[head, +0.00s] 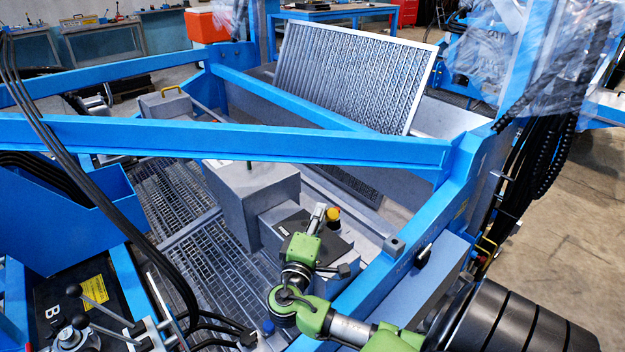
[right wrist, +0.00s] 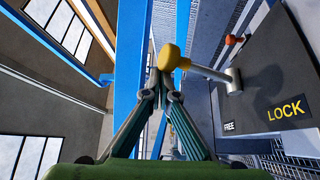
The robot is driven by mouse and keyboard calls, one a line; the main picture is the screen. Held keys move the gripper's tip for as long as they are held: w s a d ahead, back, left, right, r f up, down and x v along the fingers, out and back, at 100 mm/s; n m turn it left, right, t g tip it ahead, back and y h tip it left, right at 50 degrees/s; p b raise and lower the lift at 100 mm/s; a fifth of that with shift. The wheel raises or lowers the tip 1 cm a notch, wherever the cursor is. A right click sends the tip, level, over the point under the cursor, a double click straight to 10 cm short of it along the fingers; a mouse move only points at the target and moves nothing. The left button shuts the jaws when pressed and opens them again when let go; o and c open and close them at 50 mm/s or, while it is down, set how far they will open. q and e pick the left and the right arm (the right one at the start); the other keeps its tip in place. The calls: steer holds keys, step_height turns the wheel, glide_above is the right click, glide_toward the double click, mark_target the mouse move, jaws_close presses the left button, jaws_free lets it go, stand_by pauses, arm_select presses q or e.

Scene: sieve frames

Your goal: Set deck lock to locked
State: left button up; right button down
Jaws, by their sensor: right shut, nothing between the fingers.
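The deck lock lever shows in the right wrist view as a metal rod with a yellow knob (right wrist: 172,57). Its rod runs right to a pivot on a dark panel (right wrist: 265,75) marked FREE and LOCK. The rod points left, away from both labels, so its setting is hard to read. In the head view the yellow knob (head: 333,214) shows just beside my right gripper (head: 319,211). My right gripper is shut and empty; in the right wrist view its fingertips (right wrist: 163,82) are close by the knob, but contact cannot be told. My left gripper is not in view.
A blue beam (head: 250,142) crosses behind my right gripper, and a blue side rail (head: 385,265) runs beside my right arm. A grey box (head: 250,195) stands left of the gripper.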

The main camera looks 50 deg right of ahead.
steer(key=shift+s+a+f, duration=0.1)
steer(key=shift+s+f, duration=0.45)
steer(key=shift+s, duration=0.05)
steer(key=shift+s+f, duration=0.1)
steer(key=r+v, duration=0.1)
steer(key=v, duration=1.1)
steer(key=shift+w+a+f, duration=0.2)
steer(key=shift+w, duration=0.05)
